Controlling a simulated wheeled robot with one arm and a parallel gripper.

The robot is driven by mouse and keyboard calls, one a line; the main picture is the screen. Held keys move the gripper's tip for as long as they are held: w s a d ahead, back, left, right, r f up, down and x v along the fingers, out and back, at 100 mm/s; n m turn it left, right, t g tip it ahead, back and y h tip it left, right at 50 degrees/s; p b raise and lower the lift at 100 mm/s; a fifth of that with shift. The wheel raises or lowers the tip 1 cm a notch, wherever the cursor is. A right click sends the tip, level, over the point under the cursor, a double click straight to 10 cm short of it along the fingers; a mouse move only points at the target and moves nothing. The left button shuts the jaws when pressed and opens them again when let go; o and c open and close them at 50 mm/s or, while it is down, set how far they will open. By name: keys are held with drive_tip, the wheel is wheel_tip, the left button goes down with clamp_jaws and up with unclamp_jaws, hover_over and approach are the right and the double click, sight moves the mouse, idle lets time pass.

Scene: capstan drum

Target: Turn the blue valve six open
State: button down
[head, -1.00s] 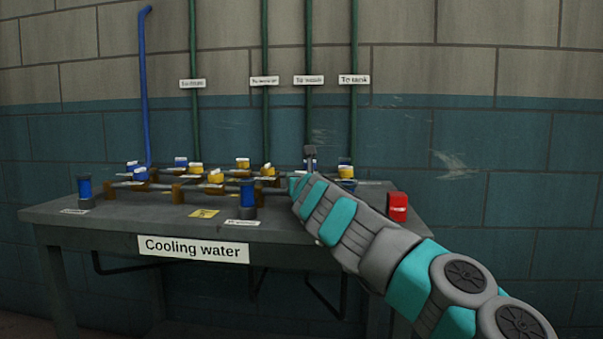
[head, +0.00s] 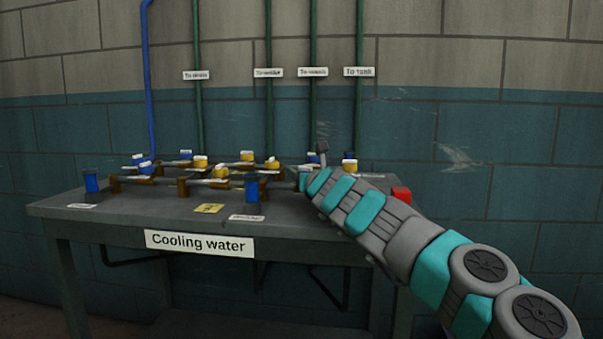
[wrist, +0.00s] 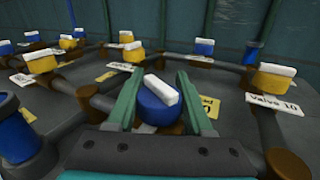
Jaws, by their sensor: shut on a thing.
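My gripper (wrist: 157,85) is shut on a blue valve (wrist: 155,112), with one green finger on each side of its round body. The white bar handle (wrist: 160,90) on top lies at a slant, from upper left to lower right. A yellow label is partly hidden behind the right finger, so I cannot read this valve's number. In the head view my gripper reaches the right part of the bench, and my own arm hides the held valve there.
A yellow valve (wrist: 275,82) with the label "Valve 10" (wrist: 274,104) stands close on the right. Another yellow valve (wrist: 42,64) and a blue cylinder (wrist: 14,130) stand on the left. Pipes surround the gripper. A red block (head: 401,194) stands at the bench's right end.

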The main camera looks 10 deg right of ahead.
drive_tip(key=shift+c, duration=1.5)
unclamp_jaws()
drive_tip(key=shift+r+p, duration=0.35)
drive_tip(key=shift+r, duration=0.2)
drive_tip(key=s+r+b, duration=0.2)
drive_tip(key=s+r, duration=0.2)
drive_tip(key=s, duration=1.2)
drive_tip(key=shift+c, duration=0.3)
